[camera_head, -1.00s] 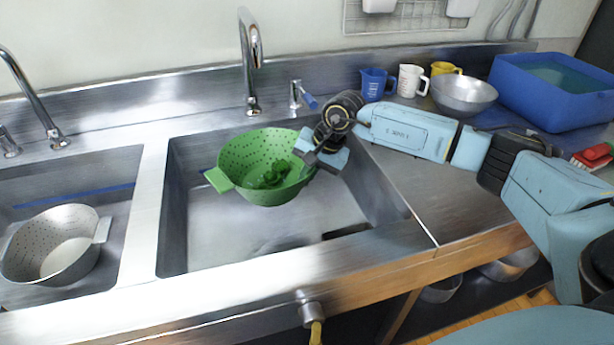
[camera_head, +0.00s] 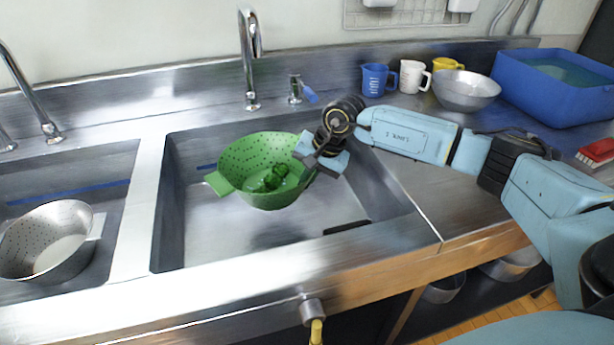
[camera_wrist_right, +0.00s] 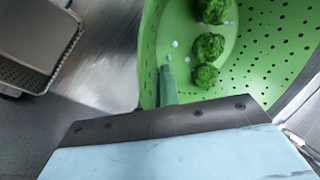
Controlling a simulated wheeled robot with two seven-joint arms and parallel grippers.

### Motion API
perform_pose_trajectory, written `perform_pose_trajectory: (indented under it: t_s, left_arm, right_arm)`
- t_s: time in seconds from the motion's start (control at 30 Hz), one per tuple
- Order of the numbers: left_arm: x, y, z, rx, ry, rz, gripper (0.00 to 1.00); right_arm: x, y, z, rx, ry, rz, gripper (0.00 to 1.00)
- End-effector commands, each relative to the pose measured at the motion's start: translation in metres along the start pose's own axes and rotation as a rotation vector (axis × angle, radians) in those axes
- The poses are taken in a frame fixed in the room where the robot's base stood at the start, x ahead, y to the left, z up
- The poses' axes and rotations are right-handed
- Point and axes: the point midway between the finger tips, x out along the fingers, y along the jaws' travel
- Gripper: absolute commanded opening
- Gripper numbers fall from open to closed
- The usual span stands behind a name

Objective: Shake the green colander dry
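The green colander (camera_head: 262,150) is held in the air over the right sink basin (camera_head: 230,240), slightly tilted. Several dark green leafy pieces (camera_head: 266,179) lie in it; the right wrist view shows the pieces (camera_wrist_right: 207,47) and a few pale droplets inside the colander (camera_wrist_right: 285,60). My right gripper (camera_head: 318,158) is at the colander's right side, shut on its handle; the handle's outer part is hidden by the gripper. In the wrist view the gripper (camera_wrist_right: 168,108) meets the handle at the rim. My left gripper is not in view.
A metal colander (camera_head: 48,243) sits in the left basin. Faucets (camera_head: 250,60) rise behind. Blue (camera_head: 374,79), white (camera_head: 411,76) and yellow cups, a steel bowl (camera_head: 464,90) and a blue water tub (camera_head: 552,90) stand on the right counter. The basin below the colander is largely clear.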

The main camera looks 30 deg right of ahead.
Motion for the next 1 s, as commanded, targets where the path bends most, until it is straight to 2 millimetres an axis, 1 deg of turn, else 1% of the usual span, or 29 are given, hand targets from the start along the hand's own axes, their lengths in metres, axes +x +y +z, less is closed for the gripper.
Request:
perform_pose_trajectory:
  t_s: [0.2, 0.27, 0.37, 0.53, 0.63, 0.73, 0.93, 1.0]
  left_arm:
    - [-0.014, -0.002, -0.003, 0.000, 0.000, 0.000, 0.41]
    - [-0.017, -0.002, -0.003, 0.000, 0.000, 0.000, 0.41]
    - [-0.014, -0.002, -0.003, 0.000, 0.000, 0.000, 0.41]
    - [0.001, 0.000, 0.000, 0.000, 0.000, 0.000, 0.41]
    - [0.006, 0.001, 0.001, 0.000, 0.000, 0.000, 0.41]
    - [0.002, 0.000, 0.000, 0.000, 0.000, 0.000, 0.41]
    - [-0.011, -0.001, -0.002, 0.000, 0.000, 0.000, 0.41]
    - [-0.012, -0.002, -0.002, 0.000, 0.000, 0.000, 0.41]
  right_arm:
    - [-0.021, -0.010, -0.001, 0.000, 0.002, -0.003, 0.00]
    - [-0.025, -0.011, -0.001, 0.000, 0.001, -0.003, 0.00]
    - [-0.023, -0.010, 0.000, 0.001, 0.001, -0.002, 0.00]
    - [-0.006, -0.003, 0.000, 0.000, 0.001, -0.002, 0.00]
    - [0.000, -0.001, 0.000, 0.000, 0.001, -0.003, 0.00]
    - [-0.005, -0.003, -0.001, 0.000, 0.002, -0.004, 0.00]
    - [-0.024, -0.011, -0.001, 0.000, 0.002, -0.004, 0.00]
    - [-0.026, -0.012, -0.001, 0.000, 0.002, -0.004, 0.00]
